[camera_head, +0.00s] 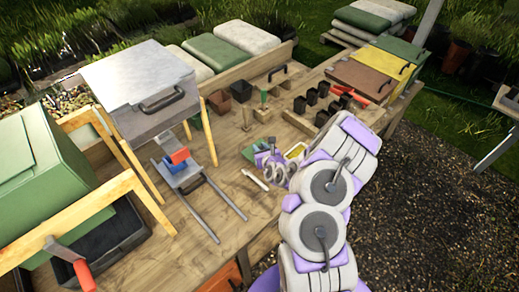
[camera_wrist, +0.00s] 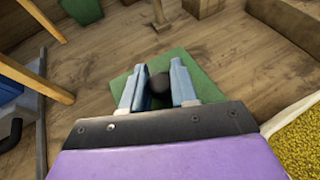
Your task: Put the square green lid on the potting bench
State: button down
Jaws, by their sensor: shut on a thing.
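The square green lid (camera_head: 249,151) is low over or on the wooden potting bench (camera_head: 240,207), near its middle. I cannot tell whether it touches the wood. In the wrist view the lid (camera_wrist: 182,60) lies flat beneath my fingers, with its near part hidden by my gripper. A dark round knob (camera_wrist: 158,84) on the lid is between my two fingers. My gripper (camera_wrist: 157,80) is shut on this knob. In the head view my gripper (camera_head: 268,160) partly covers the lid.
A tray of yellow grains (camera_head: 295,152) is close to the right of my gripper. Small black pots (camera_head: 312,97) and a wooden peg stand (camera_head: 247,118) are behind. A grey box (camera_head: 140,80) on a wooden frame and a metal rail stand (camera_head: 190,180) are left.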

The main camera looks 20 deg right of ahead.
aim_at(257, 142)
jog(key=shift+w+d+f, duration=0.1)
jog(key=shift+w+f, duration=0.05)
jog(key=shift+w, duration=1.7)
jog(key=f, duration=0.1)
jog(key=f+b, duration=0.1)
jog(key=f, duration=0.1)
jog(key=shift+w+d+f, duration=0.1)
jog(key=shift+d+f, duration=0.2)
jog(key=shift+f, duration=0.05)
jog(key=shift+r, duration=0.1)
jog(key=shift+a, duration=0.25)
jog(key=c, duration=0.9)
grip_release()
jog(key=shift+o, duration=0.2)
jog(key=shift+d, duration=0.1)
jog(key=shift+d, duration=0.1)
